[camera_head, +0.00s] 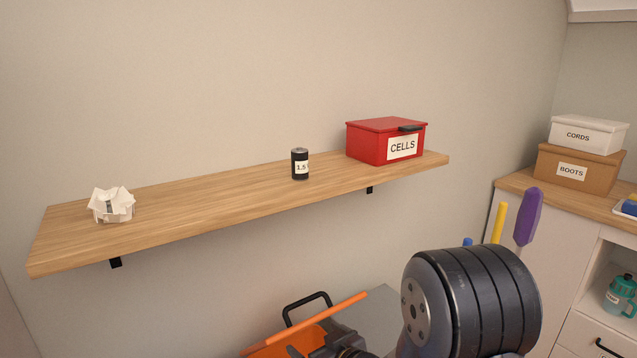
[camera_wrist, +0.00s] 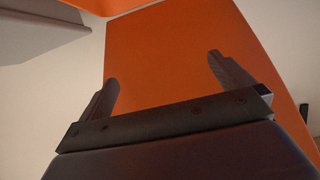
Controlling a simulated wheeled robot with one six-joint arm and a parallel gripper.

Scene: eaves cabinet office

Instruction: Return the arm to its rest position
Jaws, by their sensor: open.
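My gripper (camera_wrist: 163,72) shows in the wrist view with its two dark fingers spread wide apart. Nothing is between the fingers. An orange surface (camera_wrist: 165,55) fills the view behind them; I cannot tell the distance to it. In the head view, a dark rounded joint of my arm stands large at the lower right. The fingertips cannot be made out there.
A wooden wall shelf (camera_head: 215,195) holds a crumpled white paper item (camera_head: 112,206), a black "1,5" battery (camera_head: 300,165) and a red "CELLS" box (camera_head: 384,142). An orange object (camera_head: 305,335) with a black handle lies below. "CORDS" (camera_head: 588,135) and "BOOTS" (camera_head: 577,168) boxes stand right.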

